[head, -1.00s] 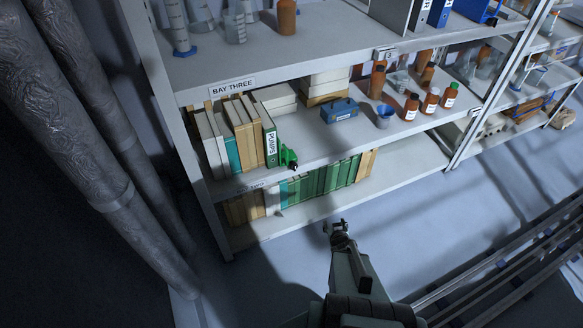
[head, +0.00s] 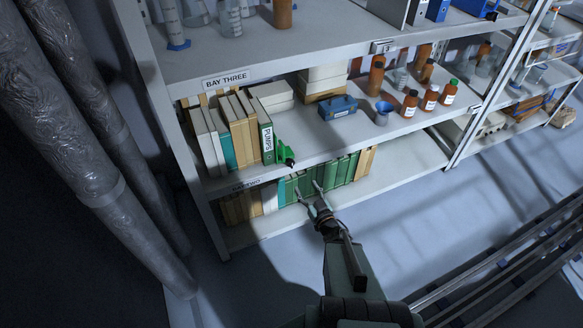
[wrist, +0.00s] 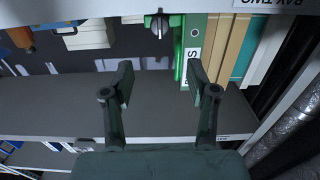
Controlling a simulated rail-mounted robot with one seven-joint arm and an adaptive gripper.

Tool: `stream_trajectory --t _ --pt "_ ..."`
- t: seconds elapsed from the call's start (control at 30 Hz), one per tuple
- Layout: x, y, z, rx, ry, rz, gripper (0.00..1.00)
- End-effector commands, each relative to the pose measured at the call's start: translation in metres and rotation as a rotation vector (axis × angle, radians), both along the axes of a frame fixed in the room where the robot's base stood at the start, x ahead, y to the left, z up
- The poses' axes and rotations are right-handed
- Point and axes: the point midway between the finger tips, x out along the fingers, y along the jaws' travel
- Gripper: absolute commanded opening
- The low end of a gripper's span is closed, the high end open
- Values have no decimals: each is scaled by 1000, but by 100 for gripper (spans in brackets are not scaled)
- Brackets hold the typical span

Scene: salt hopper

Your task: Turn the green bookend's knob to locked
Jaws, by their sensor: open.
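The green bookend (head: 284,150) stands on the middle shelf against the right end of a book row, beside the green PUMPS binder (head: 267,143). Its black knob (head: 290,162) faces the front of the shelf. In the wrist view the knob (wrist: 159,22) shows near the top edge with a light pointer mark; I cannot read any lock marking.
A blue box (head: 338,107), a blue cup (head: 383,113) and several brown bottles (head: 410,103) stand right of the bookend. The shelf front (head: 335,143) between is clear. Wrapped pipes (head: 80,130) stand at left.

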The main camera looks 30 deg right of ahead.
Motion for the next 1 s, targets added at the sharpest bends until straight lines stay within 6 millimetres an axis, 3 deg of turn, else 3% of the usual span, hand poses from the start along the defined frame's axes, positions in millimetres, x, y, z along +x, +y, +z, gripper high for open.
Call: stream_trajectory --t 0.47,0.7,1.0 --pt "51 -2 -5 -1 -2 1 58" --pt "100 -5 -1 -1 -1 1 58" --pt "133 -6 0 0 0 0 58"
